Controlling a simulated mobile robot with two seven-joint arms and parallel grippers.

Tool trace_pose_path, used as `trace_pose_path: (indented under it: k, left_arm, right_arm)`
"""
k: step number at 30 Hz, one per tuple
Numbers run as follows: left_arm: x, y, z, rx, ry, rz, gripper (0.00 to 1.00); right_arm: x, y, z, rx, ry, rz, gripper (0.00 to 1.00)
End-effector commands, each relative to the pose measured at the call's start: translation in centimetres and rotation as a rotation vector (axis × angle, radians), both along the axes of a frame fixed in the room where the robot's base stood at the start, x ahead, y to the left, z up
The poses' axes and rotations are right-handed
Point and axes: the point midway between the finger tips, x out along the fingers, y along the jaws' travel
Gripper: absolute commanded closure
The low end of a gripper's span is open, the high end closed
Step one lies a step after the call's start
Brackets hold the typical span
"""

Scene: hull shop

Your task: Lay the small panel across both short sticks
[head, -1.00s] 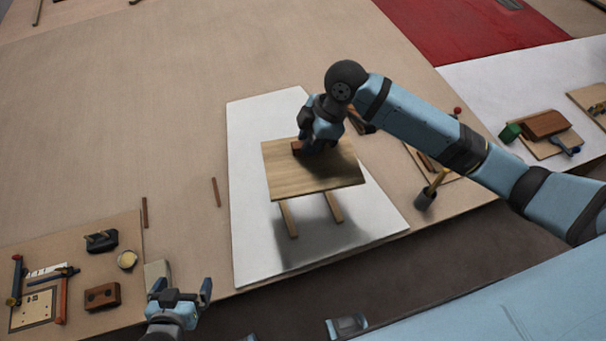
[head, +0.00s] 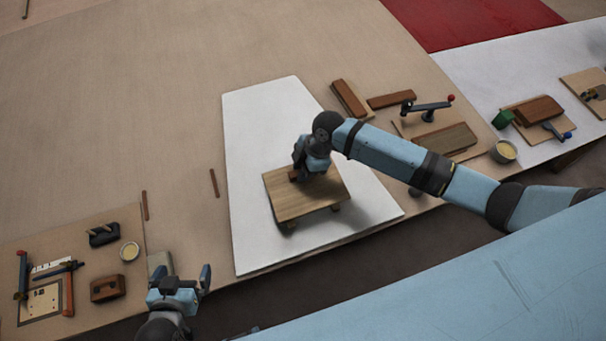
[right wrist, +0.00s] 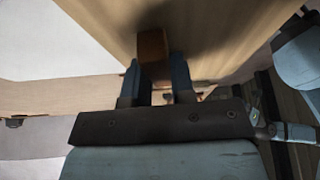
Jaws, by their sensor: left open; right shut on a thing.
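The small panel (head: 300,197), a light wooden board with a brown block handle (head: 293,175) on top, is over the white sheet in the head view. The two short sticks (head: 288,226) (head: 337,208) show only as ends poking out below its near edge; the rest is hidden. My right gripper (head: 299,172) is shut on the handle, which shows between its fingers in the right wrist view (right wrist: 153,47). Whether the panel touches the sticks cannot be told. My left gripper (head: 180,277) is open and empty near the front edge at left.
The white sheet (head: 262,130) is clear around the panel. Brown blocks (head: 348,99) and a board with a red-knobbed tool (head: 428,106) lie to the right. Two thin sticks (head: 214,183) lie left of the sheet.

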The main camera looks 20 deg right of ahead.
Motion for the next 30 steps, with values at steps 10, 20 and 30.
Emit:
trace_pose_path:
  k: [10,20,30]
  left_arm:
    - [0.0,0.1,0.1,0.001,0.002,0.001,0.0]
    - [-0.1,0.0,-0.3,0.0,0.004,0.0,0.0]
    - [-0.1,-0.1,-0.2,-0.001,0.004,-0.001,0.0]
  right_arm:
    - [0.0,0.0,-3.6,0.001,0.001,-0.001,1.0]
    - [0.0,0.0,-4.1,0.0,0.001,-0.001,1.0]
    - [0.0,0.0,-3.9,-0.001,0.001,-0.001,0.51]
